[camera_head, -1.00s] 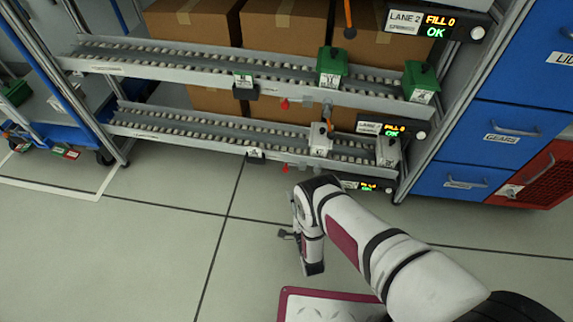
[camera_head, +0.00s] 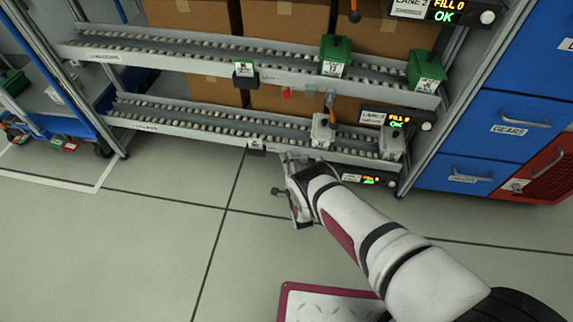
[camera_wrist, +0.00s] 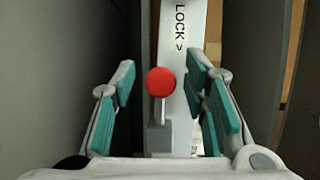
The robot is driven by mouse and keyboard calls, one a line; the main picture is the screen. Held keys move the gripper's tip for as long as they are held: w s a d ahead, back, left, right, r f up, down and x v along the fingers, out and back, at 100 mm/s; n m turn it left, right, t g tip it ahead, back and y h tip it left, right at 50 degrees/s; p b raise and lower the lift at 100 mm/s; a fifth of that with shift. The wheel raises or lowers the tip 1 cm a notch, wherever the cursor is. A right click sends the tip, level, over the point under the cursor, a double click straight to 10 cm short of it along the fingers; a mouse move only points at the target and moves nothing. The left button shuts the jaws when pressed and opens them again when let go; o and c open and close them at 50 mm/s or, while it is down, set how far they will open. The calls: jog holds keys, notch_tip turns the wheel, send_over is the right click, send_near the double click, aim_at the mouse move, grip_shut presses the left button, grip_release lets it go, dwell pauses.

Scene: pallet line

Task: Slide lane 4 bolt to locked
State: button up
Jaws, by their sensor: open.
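The bolt shows in the wrist view as a red round knob (camera_wrist: 160,82) on a grey metal stem, on a pale rail face (camera_wrist: 181,60) printed "LOCK >". My gripper (camera_wrist: 163,85) is open, with one teal-padded finger on each side of the knob. The pads look apart from it. In the head view my gripper (camera_head: 288,158) is at the front edge of the lowest roller lane (camera_head: 215,137), and it hides this lane's red knob. Whether the knob is fully between the pads in depth I cannot tell.
The lane above has its own red knob (camera_head: 287,92). A white bin (camera_head: 322,130) and another (camera_head: 391,143) sit on the lowest lane. A small display (camera_head: 368,180) is at its right end. Blue drawers (camera_head: 500,125) stand at right. The floor in front is clear.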

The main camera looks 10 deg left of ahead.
jog(key=shift+w, duration=0.1)
grip_shut()
jog(key=shift+d+p, duration=0.6)
jog(key=shift+d, duration=1.8)
grip_release()
jog(key=shift+d, duration=0.15)
jog(key=shift+s, duration=0.2)
jog(key=v, duration=1.1)
jog(key=shift+s, duration=0.4)
jog(key=shift+d, duration=0.1)
